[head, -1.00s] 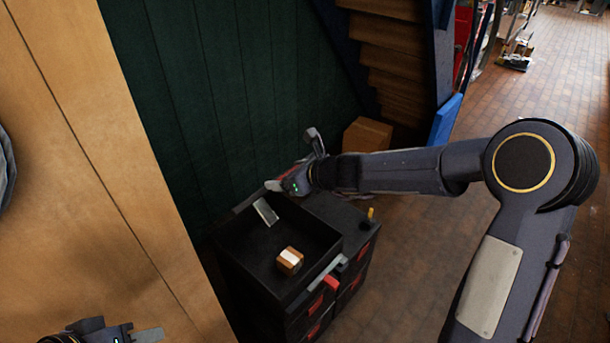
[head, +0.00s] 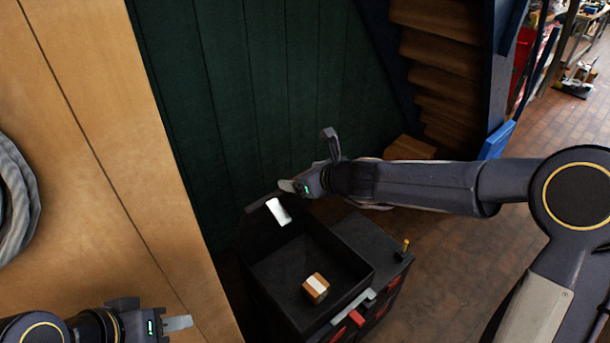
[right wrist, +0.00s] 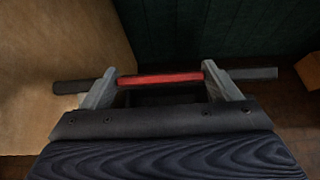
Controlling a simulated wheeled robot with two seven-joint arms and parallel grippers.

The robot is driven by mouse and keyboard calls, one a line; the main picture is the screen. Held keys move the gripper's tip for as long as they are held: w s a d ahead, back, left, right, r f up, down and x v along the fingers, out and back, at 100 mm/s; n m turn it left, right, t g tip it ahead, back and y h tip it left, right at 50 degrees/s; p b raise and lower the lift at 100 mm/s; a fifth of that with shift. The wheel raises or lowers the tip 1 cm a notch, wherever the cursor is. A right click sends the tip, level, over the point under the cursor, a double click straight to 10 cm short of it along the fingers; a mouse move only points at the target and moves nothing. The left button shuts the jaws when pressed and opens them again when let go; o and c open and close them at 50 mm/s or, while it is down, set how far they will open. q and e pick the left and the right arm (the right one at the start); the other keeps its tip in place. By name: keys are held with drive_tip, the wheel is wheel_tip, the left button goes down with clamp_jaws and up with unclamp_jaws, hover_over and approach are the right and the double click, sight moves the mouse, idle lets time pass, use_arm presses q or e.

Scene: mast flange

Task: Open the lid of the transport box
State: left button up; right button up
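The black transport box (head: 360,262) stands against the dark green wall, its inside in view from above. Its lid (head: 259,203) is raised steeply at the far left side, with a white label (head: 278,211) on its inner face. My right gripper (head: 287,186) is at the lid's upper edge.
A small brown carton (head: 316,288) with a white stripe lies inside the box. A red latch (head: 355,318) shows on the box's front. A wooden panel (head: 100,150) stands close on the left. Open brick floor (head: 440,240) lies to the right.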

drive_tip(key=o, duration=0.3)
drive_tip(key=p+v, duration=0.2)
drive_tip(key=v, duration=0.6)
drive_tip(key=shift+p, duration=0.35)
